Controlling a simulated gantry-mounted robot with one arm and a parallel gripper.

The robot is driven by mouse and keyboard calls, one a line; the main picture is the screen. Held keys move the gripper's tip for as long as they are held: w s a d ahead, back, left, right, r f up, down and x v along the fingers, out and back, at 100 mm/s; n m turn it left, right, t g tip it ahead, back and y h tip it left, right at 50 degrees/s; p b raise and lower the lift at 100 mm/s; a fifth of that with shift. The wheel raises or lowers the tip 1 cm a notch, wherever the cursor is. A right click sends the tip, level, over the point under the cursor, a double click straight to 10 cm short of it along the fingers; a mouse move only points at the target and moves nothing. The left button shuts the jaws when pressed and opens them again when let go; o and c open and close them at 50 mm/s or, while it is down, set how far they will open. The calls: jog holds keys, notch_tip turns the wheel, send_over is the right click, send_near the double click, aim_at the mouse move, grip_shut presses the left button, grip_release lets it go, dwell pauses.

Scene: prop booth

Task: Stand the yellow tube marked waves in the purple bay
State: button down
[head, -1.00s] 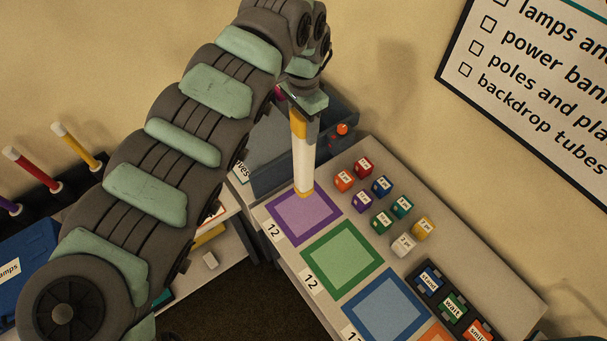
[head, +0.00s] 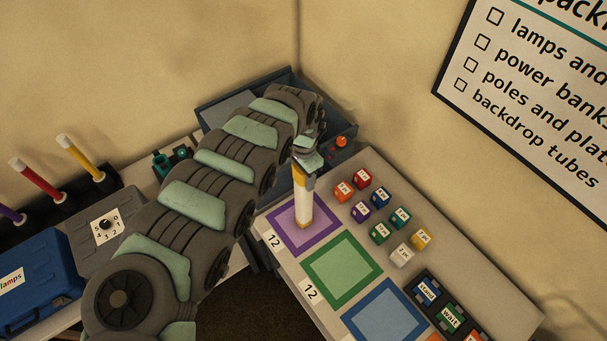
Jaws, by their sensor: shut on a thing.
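A white tube with yellow ends (head: 303,207) stands about upright in the purple bay (head: 285,235). Its lower yellow end appears to be on the lighter inner square, near the far right part of the bay; I cannot tell if it touches the surface. My gripper (head: 304,170) is shut on the tube's upper yellow end. No waves mark shows on the visible side of the tube.
A green bay (head: 318,289) and a blue bay (head: 352,313) lie nearer. Small colored cubes (head: 380,232) sit just right of the bays. A dark grey bin (head: 345,135) stands behind. Labeled blocks (head: 428,290) sit at the front right.

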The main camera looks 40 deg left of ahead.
jog(key=c, duration=0.6)
grip_release()
jog(key=shift+w+f, duration=0.1)
